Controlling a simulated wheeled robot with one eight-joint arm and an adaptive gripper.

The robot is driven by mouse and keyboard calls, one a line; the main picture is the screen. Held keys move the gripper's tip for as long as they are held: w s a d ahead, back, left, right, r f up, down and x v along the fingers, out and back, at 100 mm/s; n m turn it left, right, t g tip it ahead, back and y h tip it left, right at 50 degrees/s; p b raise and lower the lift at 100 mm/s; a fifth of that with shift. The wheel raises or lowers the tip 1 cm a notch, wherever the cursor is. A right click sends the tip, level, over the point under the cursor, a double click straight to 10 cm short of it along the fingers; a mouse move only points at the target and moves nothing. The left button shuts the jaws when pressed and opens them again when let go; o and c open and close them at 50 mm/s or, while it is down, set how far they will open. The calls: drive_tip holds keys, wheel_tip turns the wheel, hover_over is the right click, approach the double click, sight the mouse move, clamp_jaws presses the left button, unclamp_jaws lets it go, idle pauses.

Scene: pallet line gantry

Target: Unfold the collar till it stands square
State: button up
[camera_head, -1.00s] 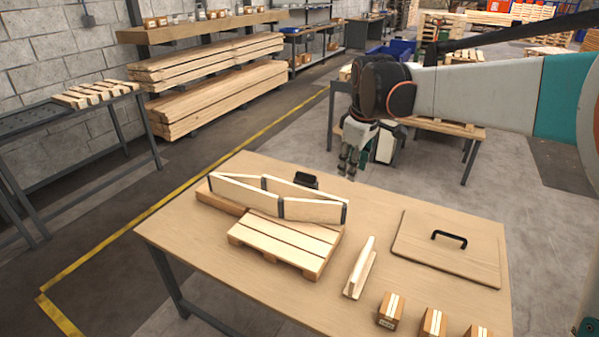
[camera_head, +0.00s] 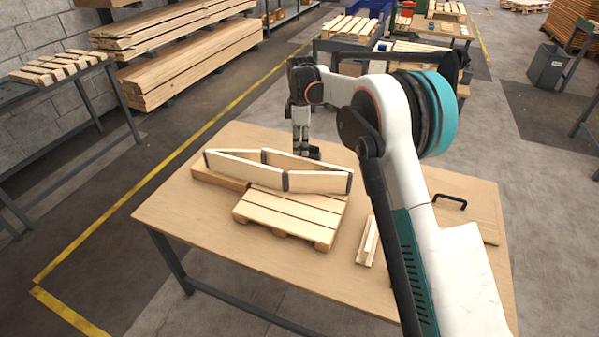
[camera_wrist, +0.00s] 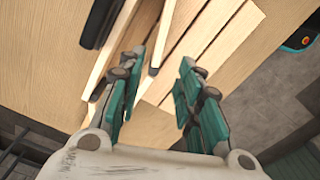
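The collar (camera_head: 232,172) is a wooden board frame with dark hinges at its corners. It stands on edge, partly opened into a narrow slanted diamond, not square. It rests across a small pallet (camera_head: 285,217) and a timber beam (camera_head: 216,179). My gripper (camera_head: 300,148) points down at the far side of the collar. In the wrist view my gripper (camera_wrist: 160,65) has its fingers spread with a clear gap. A collar board (camera_wrist: 166,32) with a dark end hinge shows between and beyond the fingertips. Whether a finger touches it, I cannot tell.
A black block (camera_head: 314,153) sits on the table behind the collar. Wooden strips (camera_head: 368,243) lie right of the pallet. A panel with a black handle (camera_head: 450,201) is at the right, partly behind my arm. The table's (camera_head: 180,217) front left is clear.

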sight(301, 172)
wheel_tip(301, 172, down, 13)
drive_tip(key=b, duration=0.4)
drive_tip(key=shift+c, duration=0.6)
clamp_jaws()
